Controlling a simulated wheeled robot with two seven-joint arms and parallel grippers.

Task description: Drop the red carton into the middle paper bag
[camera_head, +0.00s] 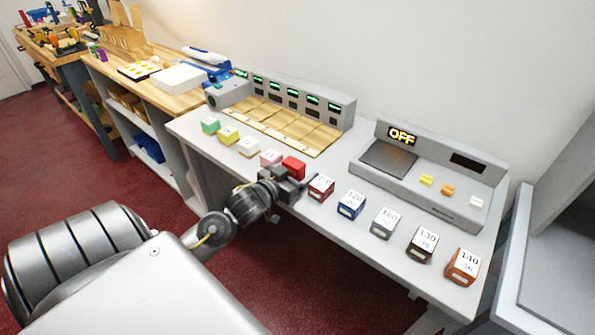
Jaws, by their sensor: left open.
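A bright red block (294,167), which looks like the red carton, is on the grey counter just beyond my left gripper (291,183). The gripper is open, and its dark fingers are close to the block's near side. I cannot tell whether they touch it; the gripper hides the block's lower part. A dark red box (320,188) with a white numbered top stands just right of the fingers. No upright paper bag is clear; a row of tan compartments (283,122) lies at the back of the counter, below small green displays. My right gripper is not in view.
Pink (270,158), white (248,147), yellow (228,135) and green (210,125) boxes line the left front edge. Blue (351,205), grey (385,223), dark brown (421,245) and orange (463,267) boxes line the right. A grey console (430,180) reading OFF stands behind.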

